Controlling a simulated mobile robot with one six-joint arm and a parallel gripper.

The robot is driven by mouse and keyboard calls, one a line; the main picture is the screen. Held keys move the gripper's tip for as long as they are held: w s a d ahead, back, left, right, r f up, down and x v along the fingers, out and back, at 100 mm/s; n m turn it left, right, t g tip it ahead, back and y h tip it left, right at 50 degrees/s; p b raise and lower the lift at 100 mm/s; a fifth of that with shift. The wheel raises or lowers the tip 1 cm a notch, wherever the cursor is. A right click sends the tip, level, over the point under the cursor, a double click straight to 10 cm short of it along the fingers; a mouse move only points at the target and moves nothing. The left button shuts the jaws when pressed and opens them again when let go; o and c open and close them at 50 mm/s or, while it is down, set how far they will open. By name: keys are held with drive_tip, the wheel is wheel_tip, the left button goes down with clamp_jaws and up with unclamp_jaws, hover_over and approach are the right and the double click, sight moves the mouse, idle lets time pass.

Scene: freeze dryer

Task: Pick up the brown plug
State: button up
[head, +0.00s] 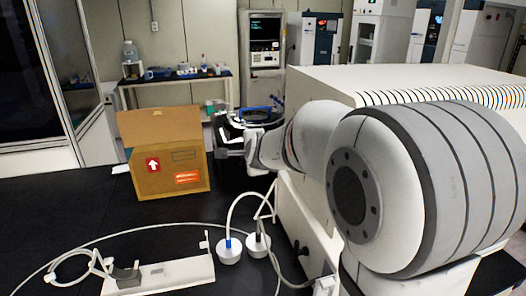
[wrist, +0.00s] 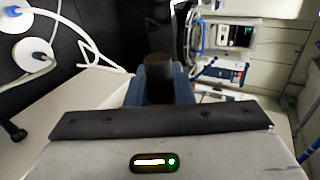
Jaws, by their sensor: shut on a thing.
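The brown plug (wrist: 159,68) is a dark brown, round-topped piece in the wrist view, upper middle. My gripper (wrist: 160,88) has its blue-grey fingers on either side of the plug and is shut on it. The lower part of the plug is hidden between the fingers. In the head view my gripper (head: 229,150) is at the middle, beside the cardboard box, partly hidden behind my arm. I cannot make out the plug in the head view.
A cardboard box (head: 180,180) stands on the black bench left of my gripper. Two white round pieces with hoses (head: 229,254) (head: 257,247) stand nearer. A white rack (head: 175,275) lies in front. A large white machine (head: 330,82) stands on the right. Bare bench (head: 60,210) shows at left.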

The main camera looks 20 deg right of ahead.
clamp_jaws()
drive_tip(key=shift+r+p, duration=0.75)
drive_tip(key=shift+r, duration=0.15)
drive_tip(key=a+p, duration=0.1)
drive_tip(key=p, duration=0.1)
drive_tip(key=a+p, duration=0.1)
drive_tip(key=shift+w+a+r+p, duration=0.1)
drive_tip(key=shift+a+r+p, duration=0.1)
drive_tip(key=shift+a+p, duration=0.15)
drive_tip(key=s+a+f, duration=0.1)
drive_tip(key=s, duration=0.7)
drive_tip(key=s+a+f, duration=0.2)
drive_tip(key=s, duration=0.6)
drive_tip(key=shift+s+b, duration=0.15)
drive_tip(key=shift+b, duration=0.3)
drive_tip(key=shift+a+f, duration=0.1)
